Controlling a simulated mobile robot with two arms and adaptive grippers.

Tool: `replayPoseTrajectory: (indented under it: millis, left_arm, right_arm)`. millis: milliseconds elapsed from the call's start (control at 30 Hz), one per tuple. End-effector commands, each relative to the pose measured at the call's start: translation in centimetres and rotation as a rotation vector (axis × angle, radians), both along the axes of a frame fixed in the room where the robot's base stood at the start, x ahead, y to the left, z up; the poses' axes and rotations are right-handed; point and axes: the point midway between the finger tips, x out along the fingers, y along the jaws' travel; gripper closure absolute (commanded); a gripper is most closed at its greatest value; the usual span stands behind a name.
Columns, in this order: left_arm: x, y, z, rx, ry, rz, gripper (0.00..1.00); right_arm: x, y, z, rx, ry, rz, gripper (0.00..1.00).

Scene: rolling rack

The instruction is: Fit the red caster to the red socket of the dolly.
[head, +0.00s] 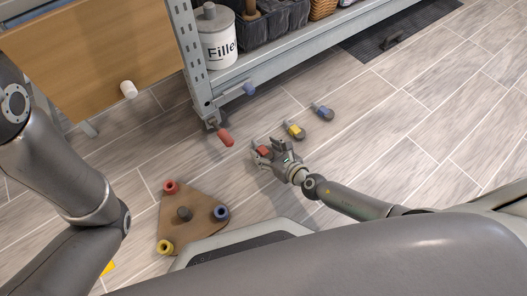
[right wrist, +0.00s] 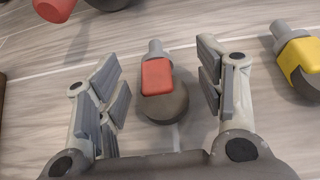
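The red caster (head: 263,151) lies on the floor. In the right wrist view the red caster (right wrist: 157,78), with its grey stem and dark wheel, lies between the fingers of my right gripper (right wrist: 154,88). The fingers are open, with a gap on both sides of it. My right gripper (head: 271,149) is low over the floor in the head view. The dolly (head: 190,231) is a brown triangular board with a red socket (head: 170,187), a blue socket (head: 220,212) and a yellow socket (head: 165,247). My left gripper is out of view; only its arm shows.
A yellow caster (head: 295,131) and a blue caster (head: 322,112) lie beyond the right gripper. The metal rack (head: 262,72) stands at the back, with a red-ended part (head: 225,138) at its foot. Floor between gripper and dolly is clear.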

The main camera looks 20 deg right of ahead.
Motion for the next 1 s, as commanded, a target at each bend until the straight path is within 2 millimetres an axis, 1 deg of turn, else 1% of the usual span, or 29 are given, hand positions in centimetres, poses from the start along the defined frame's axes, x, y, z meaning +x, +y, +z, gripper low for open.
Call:
replayPoseTrajectory:
  millis: [33, 67, 367, 600, 733, 867, 1000]
  left_arm:
    - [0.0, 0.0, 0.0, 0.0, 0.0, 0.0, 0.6]
    - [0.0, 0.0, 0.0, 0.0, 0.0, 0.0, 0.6]
    - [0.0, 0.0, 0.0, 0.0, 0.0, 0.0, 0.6]
    - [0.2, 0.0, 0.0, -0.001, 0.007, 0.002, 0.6]
    - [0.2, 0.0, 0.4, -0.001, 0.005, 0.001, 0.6]
    - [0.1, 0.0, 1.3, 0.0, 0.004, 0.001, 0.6]
    - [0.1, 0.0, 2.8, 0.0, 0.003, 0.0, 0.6]
  right_arm:
    - [0.0, 0.0, 0.0, 0.0, 0.0, 0.0, 0.46]
    - [0.0, 0.0, 0.0, 0.0, 0.0, 0.0, 0.5]
    - [0.0, 0.0, 0.0, 0.0, 0.0, 0.0, 0.88]
    - [0.0, 0.0, 0.1, 0.0, -0.001, 0.0, 0.89]
    - [0.0, 0.0, 0.5, 0.0, -0.001, 0.0, 0.89]
    - [0.0, 0.0, 1.4, 0.001, -0.001, 0.0, 0.89]
    - [0.0, 0.0, 3.0, 0.002, 0.0, 0.001, 0.89]
